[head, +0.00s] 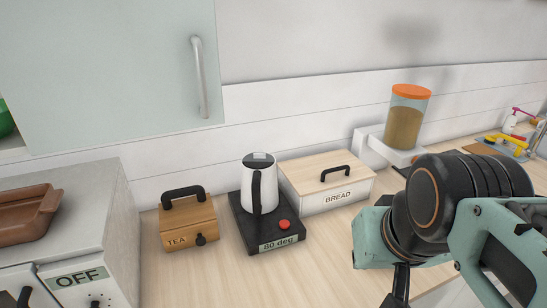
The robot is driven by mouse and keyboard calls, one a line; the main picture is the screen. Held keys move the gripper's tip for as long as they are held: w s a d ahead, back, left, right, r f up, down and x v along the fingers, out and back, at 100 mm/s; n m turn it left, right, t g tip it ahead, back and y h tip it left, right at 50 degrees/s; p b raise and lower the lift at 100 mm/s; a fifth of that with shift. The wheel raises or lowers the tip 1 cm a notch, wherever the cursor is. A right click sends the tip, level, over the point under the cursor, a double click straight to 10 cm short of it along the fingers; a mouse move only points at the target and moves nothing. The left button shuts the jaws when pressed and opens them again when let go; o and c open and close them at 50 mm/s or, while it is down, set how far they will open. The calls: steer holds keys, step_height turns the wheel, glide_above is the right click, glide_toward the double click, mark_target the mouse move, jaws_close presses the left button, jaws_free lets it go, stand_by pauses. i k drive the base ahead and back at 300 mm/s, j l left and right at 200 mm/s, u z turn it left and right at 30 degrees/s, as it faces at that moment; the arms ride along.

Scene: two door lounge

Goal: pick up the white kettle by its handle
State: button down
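The white kettle (269,177) stands upright on a black base (279,242) with a red button and an "80 deg" label, near the middle of the head view. Its black handle (257,192) faces toward me. Part of my gripper (396,298) shows as dark pieces at the lower edge, under the pale green and black arm links at the right. It is to the right of the kettle and apart from it. Its fingertips are cut off by the picture edge, so its opening is not visible.
A wooden TEA box (188,224) stands left of the kettle, and a BREAD box (325,186) close on its right. A grey appliance (85,222) bears a brown dish (25,213). A cabinet (105,75) hangs above left. The counter in front is clear. An orange-lidded jar (406,118) stands behind right.

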mark_target(259, 196)
steer(key=i+l+u, duration=0.1)
steer(key=l+u, duration=0.15)
steer(key=l, duration=0.3)
steer(key=i+l+u, duration=0.1)
steer(key=l+u, duration=0.15)
steer(key=l, duration=0.35)
steer(key=k+u, duration=0.25)
steer(key=k+j, duration=0.1)
steer(key=i+l+z, duration=0.1)
steer(key=i+l, duration=0.25)
steer(key=l, duration=0.15)
